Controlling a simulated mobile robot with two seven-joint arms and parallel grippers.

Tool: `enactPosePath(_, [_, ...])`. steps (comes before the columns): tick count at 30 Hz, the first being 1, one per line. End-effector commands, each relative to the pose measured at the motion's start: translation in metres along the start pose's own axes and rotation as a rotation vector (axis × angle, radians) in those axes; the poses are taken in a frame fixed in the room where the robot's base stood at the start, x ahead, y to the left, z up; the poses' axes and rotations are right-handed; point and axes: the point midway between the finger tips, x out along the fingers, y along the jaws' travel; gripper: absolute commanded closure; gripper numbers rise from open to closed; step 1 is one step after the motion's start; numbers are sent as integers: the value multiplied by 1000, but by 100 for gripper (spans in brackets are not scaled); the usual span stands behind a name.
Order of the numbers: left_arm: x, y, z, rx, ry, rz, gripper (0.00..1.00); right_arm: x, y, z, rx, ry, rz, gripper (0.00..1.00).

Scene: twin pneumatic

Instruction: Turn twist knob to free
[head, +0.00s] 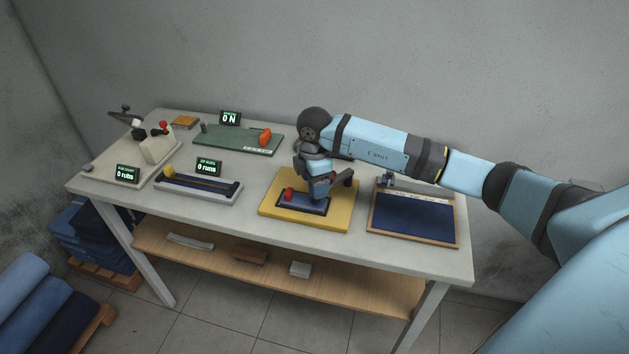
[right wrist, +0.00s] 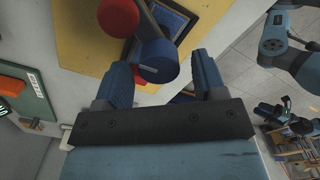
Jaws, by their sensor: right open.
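The blue round twist knob (right wrist: 153,58), with a short pale mark on its side, stands at the yellow board (head: 334,218) in the right wrist view. My right gripper (head: 320,192) is over this board in the head view. Its two blue fingers are open, one on each side of the knob, with visible gaps in the right wrist view. The red knob (head: 288,194) is on the same board, left of the gripper; it also shows in the right wrist view (right wrist: 118,16). In the head view the gripper largely hides the twist knob. My left gripper is not clearly seen.
A dark blue panel in a wooden frame (head: 410,239) lies to the right on the table (head: 230,226). A grey slider tray (head: 198,186) and a green board (head: 240,139) lie left and behind. The table front between the tray and yellow board is clear.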

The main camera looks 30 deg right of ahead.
Motion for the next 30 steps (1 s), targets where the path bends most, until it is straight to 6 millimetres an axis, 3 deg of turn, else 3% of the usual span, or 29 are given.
enactPosePath(7, [1, 0, 2, 0, 0, 0, 64, -24, 0, 0, -1, 1, 2, 36])
enactPosePath(15, [4, 0, 5, 0, 2, 0, 64, -86, 1, 0, -1, 2, 5, 36])
enactPosePath(21, [5, 0, 6, 0, 4, 0, 64, -122, 1, 0, 0, 1, 4, 36])
enactPosePath(30, [5, 0, 6, -1, 4, 0, 64, -139, 0, 0, 0, 0, 0, 36])
